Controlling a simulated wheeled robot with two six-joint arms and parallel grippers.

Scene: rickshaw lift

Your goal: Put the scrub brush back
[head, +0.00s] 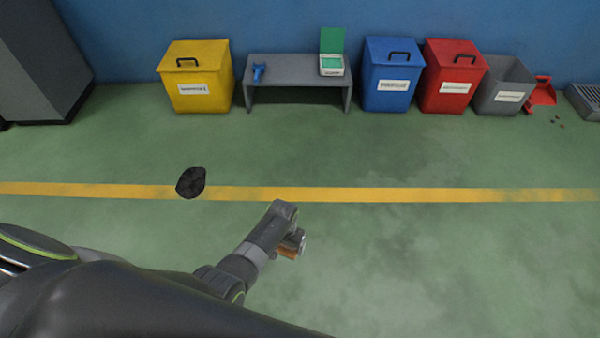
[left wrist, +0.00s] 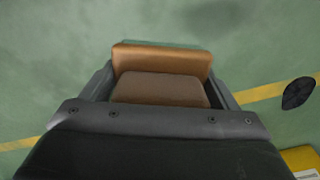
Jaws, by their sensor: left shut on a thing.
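My left gripper (head: 292,241) is shut on the scrub brush (head: 288,253), a brown, wooden-looking block, and holds it over the green floor. In the left wrist view the brush (left wrist: 160,58) sits between the two fingers of the left gripper (left wrist: 165,85). Its tan-orange upper part and darker brown lower part show there. I cannot make out bristles. My right gripper is not in view.
By the blue wall stand a yellow bin (head: 197,78), a low grey bench (head: 285,66) with a blue tool (head: 258,73) and a green-lidded box (head: 332,65), a blue bin (head: 388,75), a red bin (head: 453,77) and an open grey bin (head: 503,88). A black patch (head: 191,182) lies on the yellow line.

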